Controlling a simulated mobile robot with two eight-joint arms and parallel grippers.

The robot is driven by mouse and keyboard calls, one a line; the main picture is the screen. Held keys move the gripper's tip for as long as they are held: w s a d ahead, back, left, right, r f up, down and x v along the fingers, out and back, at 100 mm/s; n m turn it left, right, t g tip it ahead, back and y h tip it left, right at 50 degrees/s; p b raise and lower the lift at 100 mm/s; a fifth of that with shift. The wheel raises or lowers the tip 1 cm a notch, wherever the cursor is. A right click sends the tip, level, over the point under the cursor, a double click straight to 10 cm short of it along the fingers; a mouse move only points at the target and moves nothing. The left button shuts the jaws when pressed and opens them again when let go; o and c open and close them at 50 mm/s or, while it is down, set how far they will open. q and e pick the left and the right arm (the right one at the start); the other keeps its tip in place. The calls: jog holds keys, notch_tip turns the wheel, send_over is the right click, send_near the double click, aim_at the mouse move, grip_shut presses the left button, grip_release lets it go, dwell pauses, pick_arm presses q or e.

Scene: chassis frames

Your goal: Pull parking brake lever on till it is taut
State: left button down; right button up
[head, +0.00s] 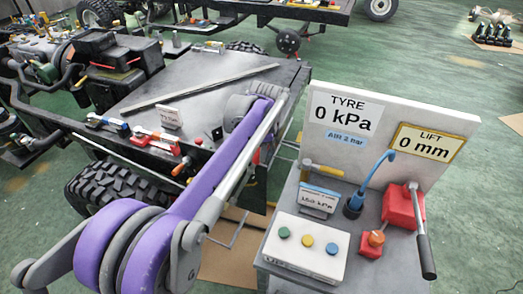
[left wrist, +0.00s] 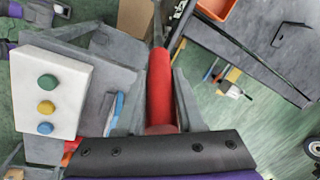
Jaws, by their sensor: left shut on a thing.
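The red grip of a lever (left wrist: 160,80), which I take as the parking brake lever, stands between the fingers of my left gripper (left wrist: 161,98) in the left wrist view. The grip points up the picture, and the gripper is shut on it. In the head view my purple and grey left arm reaches to the right end of the dark chassis deck, and only a small red patch (head: 256,157) shows below it. The rest of the lever and its base are hidden there. I cannot tell how taut its cable is. My right gripper is not in view.
The chassis deck (head: 215,90) carries red and blue handled parts and a long bar. Close to the right stands a grey cart with a white gauge board (head: 440,170), a button box (head: 305,248) and a red lever unit (head: 400,207).

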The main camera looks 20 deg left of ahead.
pick_arm(q)
jog(key=shift+h, duration=0.6)
jog(key=a, duration=0.2)
jog(key=a+r+p, duration=0.1)
jog(key=a, duration=0.1)
jog(key=shift+s, duration=0.1)
jog(key=c, duration=0.5)
grip_release()
jog(key=shift+d, duration=0.1)
jog(key=shift+r, duration=0.2)
jog(key=r, duration=0.3)
jog(key=s+r, duration=0.1)
jog(key=r, duration=0.6)
jog(key=shift+s+r+p, duration=0.2)
jog(key=shift+s+p, duration=0.15)
jog(key=shift+s, duration=0.05)
